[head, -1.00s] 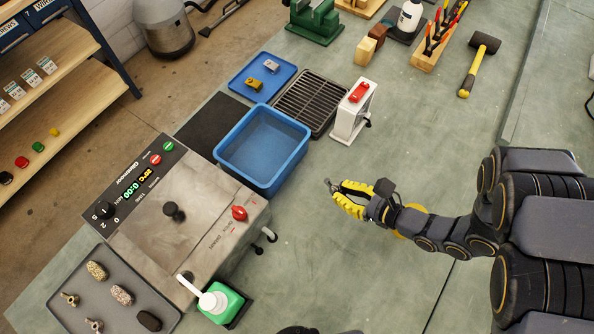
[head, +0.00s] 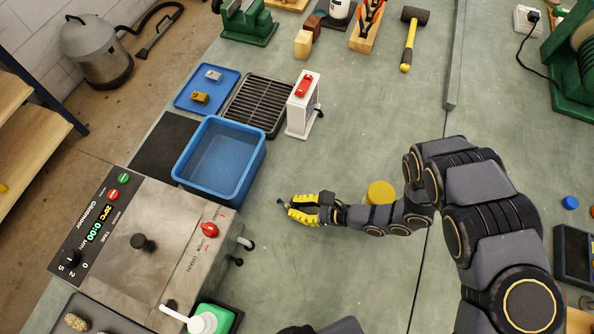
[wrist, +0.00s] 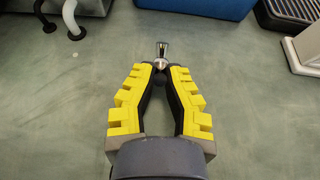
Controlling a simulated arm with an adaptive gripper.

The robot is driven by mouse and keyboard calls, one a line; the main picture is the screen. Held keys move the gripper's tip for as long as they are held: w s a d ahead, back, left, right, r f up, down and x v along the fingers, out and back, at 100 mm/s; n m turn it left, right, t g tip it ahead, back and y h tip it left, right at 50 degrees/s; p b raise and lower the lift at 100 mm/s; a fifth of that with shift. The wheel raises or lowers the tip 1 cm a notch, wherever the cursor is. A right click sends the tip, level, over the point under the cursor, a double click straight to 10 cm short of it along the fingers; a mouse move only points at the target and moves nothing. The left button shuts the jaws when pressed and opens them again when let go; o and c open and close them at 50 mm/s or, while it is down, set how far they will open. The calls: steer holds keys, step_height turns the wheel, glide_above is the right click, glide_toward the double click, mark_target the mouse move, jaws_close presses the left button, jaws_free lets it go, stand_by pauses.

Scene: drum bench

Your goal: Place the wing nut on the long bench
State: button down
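My gripper (head: 285,205) is low over the green-grey bench top (head: 320,262), to the right of the blue bin. In the wrist view its yellow fingers (wrist: 160,66) come together at the tips around a small shiny metal piece, which looks like the wing nut (wrist: 161,51). The piece sticks out beyond the fingertips. In the head view only a small dark bit shows at the tips. I cannot tell whether the piece touches the bench.
The blue bin (head: 183,172), the grey control box (head: 140,275) and a white device with a red top (head: 302,105) stand to the left and beyond. A yellow round thing (head: 380,192) sits behind my arm. The bench in front of my gripper is clear.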

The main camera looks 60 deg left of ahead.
steer(key=shift+f, duration=0.25)
steer(key=shift+f, duration=0.1)
steer(key=c, duration=1.2)
jaws_free()
steer(key=shift+o, duration=0.2)
steer(key=v, duration=1.1)
steer(key=shift+w, duration=0.1)
steer(key=shift+o, duration=1.1)
steer(key=shift+w+d+r, duration=0.2)
steer(key=shift+d+r, duration=0.1)
steer(key=shift+r, duration=0.05)
